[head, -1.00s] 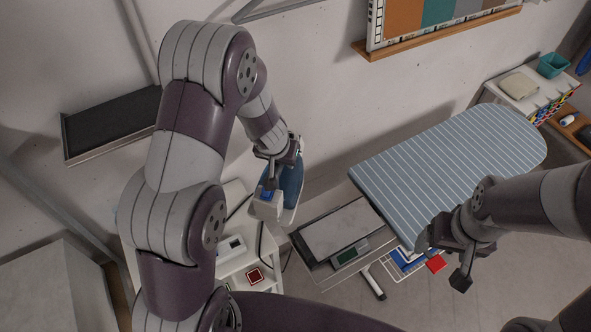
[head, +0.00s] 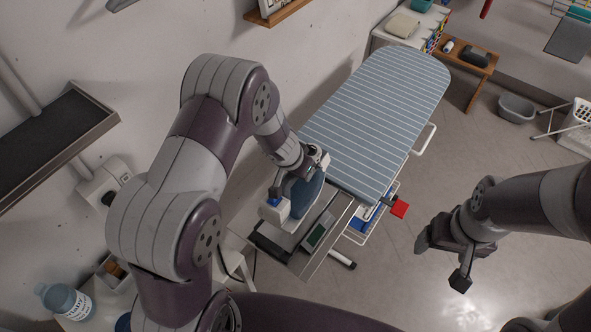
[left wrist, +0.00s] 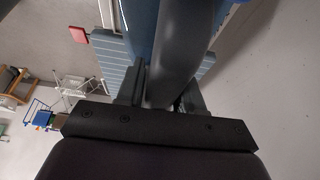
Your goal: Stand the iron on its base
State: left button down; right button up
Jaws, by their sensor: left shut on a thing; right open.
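The iron (head: 309,193), blue and white, is over the metal rest (head: 326,262) at the near end of the striped ironing board (head: 385,115). My left gripper (head: 312,160) is shut on its handle; my left arm hides part of the iron. In the left wrist view the dark handle (left wrist: 172,55) runs between the fingers (left wrist: 160,90). The iron looks tilted, its white end towards the left. I cannot tell whether it touches the rest. My right gripper (head: 443,262) is open and empty, right of the board over bare floor.
A red block (head: 399,209) sticks out beside the board's near end. A wall shelf (head: 60,140) and a labelled bottle (head: 68,302) are at left. A grey basin (head: 517,108) stands on the floor at far right. The floor right of the board is mostly clear.

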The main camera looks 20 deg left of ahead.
pick_arm(q)
jog(key=shift+w, duration=0.1)
dwell(0.3)
jog(key=shift+f, duration=0.1)
notch_tip(320, 180, down, 8)
jog(key=b, duration=0.7)
jog(key=shift+f, duration=0.2)
jog(key=c, duration=0.6)
grip_release()
jog(key=shift+s, duration=0.2)
jog(key=shift+c, duration=0.2)
jog(key=shift+s, duration=0.1)
